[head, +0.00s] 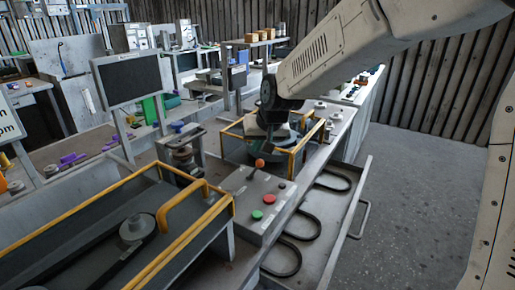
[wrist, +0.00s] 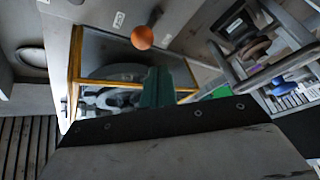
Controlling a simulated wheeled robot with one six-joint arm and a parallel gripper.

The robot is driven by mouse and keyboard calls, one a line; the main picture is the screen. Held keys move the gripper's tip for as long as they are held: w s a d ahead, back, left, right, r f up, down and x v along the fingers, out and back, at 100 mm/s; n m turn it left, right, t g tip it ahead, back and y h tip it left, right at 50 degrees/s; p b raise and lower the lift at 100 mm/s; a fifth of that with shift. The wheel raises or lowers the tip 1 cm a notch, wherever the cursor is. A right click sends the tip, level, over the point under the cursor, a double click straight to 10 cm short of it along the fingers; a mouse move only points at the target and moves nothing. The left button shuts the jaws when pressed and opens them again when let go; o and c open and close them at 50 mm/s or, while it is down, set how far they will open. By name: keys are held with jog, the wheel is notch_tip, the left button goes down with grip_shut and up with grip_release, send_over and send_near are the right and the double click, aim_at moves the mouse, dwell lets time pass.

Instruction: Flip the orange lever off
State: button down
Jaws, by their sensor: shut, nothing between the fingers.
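The orange lever (head: 259,163) is a round orange knob on a thin stalk. It stands on top of a grey control box (head: 240,189) in the head view and leans slightly up and to the right. In the wrist view the orange knob (wrist: 142,38) is at upper middle, with its stalk running up and right. My gripper (head: 270,138) is just behind the lever in the head view, apart from the knob. In the wrist view its dark green fingers (wrist: 157,72) are shut and empty, pointing up just below the knob. I cannot tell the gap in depth.
A green button (head: 257,214) and a red button (head: 269,199) sit on the control box. A yellow-framed clear guard (head: 300,151) stands behind it, near my gripper. Another yellow-framed cover (head: 180,207) is at front left. An open drawer (head: 355,205) with belts is at right.

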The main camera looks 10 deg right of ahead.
jog(key=shift+r, duration=0.1)
jog(key=w+r, duration=0.3)
jog(key=s+d+r, duration=0.3)
jog(key=s+d, duration=0.2)
jog(key=s, duration=0.2)
jog(key=shift+d+r, duration=0.2)
jog(key=shift+d, duration=0.15)
jog(key=s+d+g, duration=0.1)
jog(key=s+d, duration=0.3)
jog(key=s, duration=0.6)
jog(key=s+d+f+g+h, duration=0.1)
jog(key=s+d, duration=0.3)
jog(key=s, duration=0.7)
jog(key=s+d+m+g+h, duration=0.1)
jog(key=s+d, duration=0.3)
jog(key=s, duration=0.7)
jog(key=shift+s+d+f+g, duration=0.15)
jog(key=shift+f+g, duration=0.15)
jog(key=shift+g, duration=0.3)
